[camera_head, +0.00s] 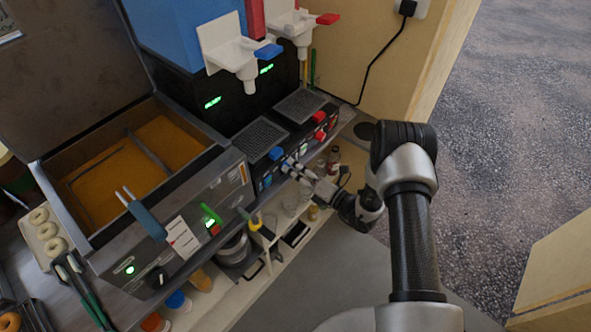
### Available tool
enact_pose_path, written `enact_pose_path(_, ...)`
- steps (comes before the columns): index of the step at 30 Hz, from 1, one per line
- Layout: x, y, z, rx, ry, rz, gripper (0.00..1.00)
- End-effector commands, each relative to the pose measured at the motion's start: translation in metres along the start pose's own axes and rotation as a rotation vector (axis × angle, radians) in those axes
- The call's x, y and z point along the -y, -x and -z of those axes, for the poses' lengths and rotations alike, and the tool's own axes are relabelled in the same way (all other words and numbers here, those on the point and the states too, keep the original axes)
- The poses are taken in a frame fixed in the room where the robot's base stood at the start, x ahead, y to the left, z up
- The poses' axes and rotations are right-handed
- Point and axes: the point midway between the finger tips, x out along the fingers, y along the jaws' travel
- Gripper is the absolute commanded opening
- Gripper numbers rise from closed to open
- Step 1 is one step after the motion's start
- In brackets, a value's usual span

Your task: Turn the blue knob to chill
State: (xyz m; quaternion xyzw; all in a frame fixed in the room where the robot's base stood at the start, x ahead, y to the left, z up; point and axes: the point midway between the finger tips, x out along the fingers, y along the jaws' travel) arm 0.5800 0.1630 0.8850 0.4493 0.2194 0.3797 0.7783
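The drink machine has a black front panel (257,185) with blue controls on its left half and red ones on its right half. A blue knob-like part (267,181) sits low on the panel, and another blue part (276,153) sits at its top edge. I cannot tell which is the knob, and no chill marking is legible. My gripper (289,164) is at the panel, just right of both blue parts, pointing at its face. Its fingertips are small and close to the panel. I cannot tell whether they touch or hold anything.
A fryer (120,170) with orange oil stands left of the machine. A blue lever (268,52) and a red lever (328,18) are on taps above the drip grilles. A shelf below the panel holds jars and bottles (333,160). Open floor lies right.

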Motion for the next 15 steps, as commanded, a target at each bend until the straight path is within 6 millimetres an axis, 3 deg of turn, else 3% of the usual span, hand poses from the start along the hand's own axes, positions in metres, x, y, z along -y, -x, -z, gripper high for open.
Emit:
enact_pose_path(8, 0.0000, 0.0002, 0.0002, 0.000, 0.000, 0.000, 0.05)
enact_pose_path(15, 0.0001, 0.0003, 0.0003, 0.000, 0.017, 0.000, 0.04)
